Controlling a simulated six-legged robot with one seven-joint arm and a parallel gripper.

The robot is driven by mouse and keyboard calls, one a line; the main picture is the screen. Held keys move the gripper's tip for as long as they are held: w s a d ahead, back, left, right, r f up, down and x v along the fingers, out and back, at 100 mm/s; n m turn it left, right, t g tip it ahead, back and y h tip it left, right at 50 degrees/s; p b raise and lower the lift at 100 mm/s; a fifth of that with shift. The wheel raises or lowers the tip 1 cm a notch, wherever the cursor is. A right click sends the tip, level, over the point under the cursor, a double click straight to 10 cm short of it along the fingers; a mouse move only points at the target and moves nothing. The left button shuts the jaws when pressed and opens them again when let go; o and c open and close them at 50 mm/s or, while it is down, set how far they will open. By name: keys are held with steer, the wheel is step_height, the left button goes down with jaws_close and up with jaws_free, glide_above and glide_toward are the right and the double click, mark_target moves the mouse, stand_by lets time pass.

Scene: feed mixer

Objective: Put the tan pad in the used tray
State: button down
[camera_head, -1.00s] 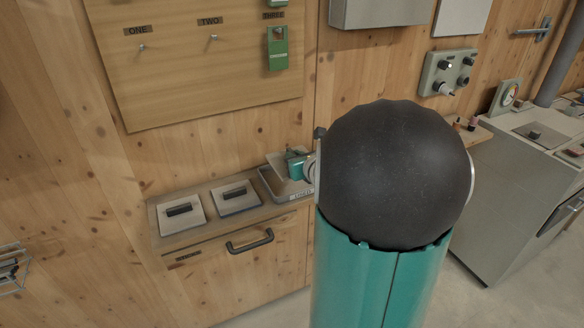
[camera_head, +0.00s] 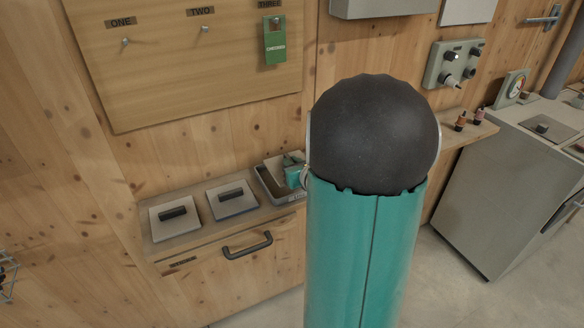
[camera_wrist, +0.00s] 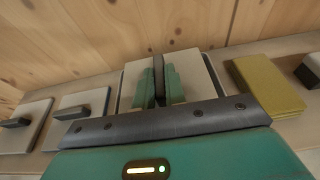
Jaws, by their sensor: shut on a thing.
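My gripper (camera_wrist: 159,88) is shut on the dark upright handle of a pale tan pad (camera_wrist: 136,72). Its green fingers press both sides of the handle. In the head view, the gripper (camera_head: 292,165) is at the used tray (camera_head: 268,190), a grey metal tray at the right end of the visible shelf. The pad is within or just above the tray; I cannot tell whether it touches the bottom. The tray's rim (camera_wrist: 213,75) shows around the pad in the wrist view. My arm hides part of the tray and its label.
Two pale pads with black handles lie left of the tray: one (camera_head: 160,222) and another (camera_head: 248,208). A yellow block (camera_wrist: 268,85) and a dark-handled object (camera_wrist: 313,66) lie on the right in the wrist view. A drawer handle (camera_head: 248,246) projects below the shelf. The wall stands close behind.

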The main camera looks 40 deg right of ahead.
steer(key=f, duration=0.3)
steer(key=shift+w, duration=0.25)
steer(key=shift+s, duration=0.15)
steer(key=shift+f, duration=0.15)
steer(key=shift+f, duration=0.35)
steer(key=c, duration=1.5)
jaws_free()
steer(key=shift+o, duration=0.2)
